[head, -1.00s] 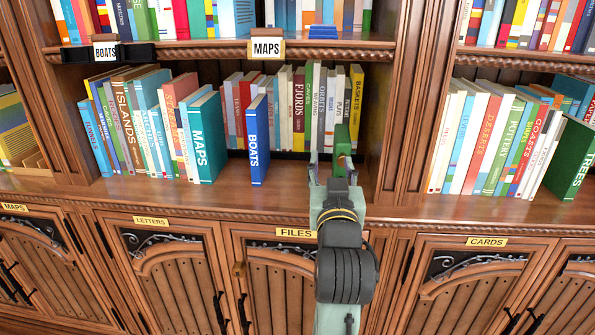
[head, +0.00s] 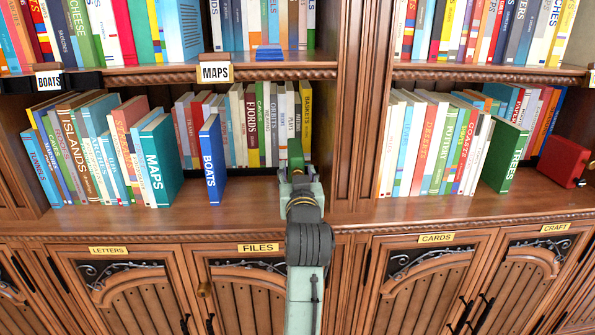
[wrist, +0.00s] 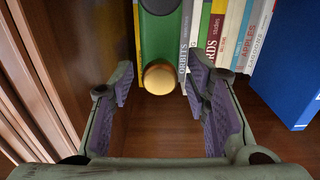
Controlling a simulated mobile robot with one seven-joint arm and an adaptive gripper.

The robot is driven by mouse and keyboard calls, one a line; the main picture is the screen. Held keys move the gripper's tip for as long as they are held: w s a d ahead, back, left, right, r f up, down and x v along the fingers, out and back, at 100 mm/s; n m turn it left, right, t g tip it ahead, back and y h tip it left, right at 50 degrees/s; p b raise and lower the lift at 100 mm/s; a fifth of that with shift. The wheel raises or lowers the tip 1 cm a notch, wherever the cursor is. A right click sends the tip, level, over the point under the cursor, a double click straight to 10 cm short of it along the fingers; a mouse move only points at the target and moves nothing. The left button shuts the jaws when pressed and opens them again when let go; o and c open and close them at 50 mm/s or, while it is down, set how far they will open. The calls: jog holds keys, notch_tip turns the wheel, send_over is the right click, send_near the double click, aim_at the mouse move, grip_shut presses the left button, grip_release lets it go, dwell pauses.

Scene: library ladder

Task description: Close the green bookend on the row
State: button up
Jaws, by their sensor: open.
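The green bookend (head: 295,154) stands at the right end of the middle shelf's book row (head: 250,125), in front of the last books by the wooden upright. In the wrist view the green bookend (wrist: 160,38) shows a dark disc and a round brass knob facing me. My gripper (head: 297,177) is in front of it, low over the shelf. In the wrist view my gripper (wrist: 160,84) is open, its purple-padded fingers to either side of the knob with gaps at both sides. Whether the bookend touches the books is hidden.
The blue BOATS book (head: 212,160) stands forward to the left, with bare shelf between it and my gripper. The wooden upright (head: 357,110) is close on the right. A MAPS sign (head: 215,71) hangs above. A green TREES book (head: 504,157) and red block (head: 563,160) are farther right.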

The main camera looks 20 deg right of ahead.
jog(key=shift+w, duration=0.1)
jog(key=shift+c, duration=0.3)
grip_shut()
dwell(0.4)
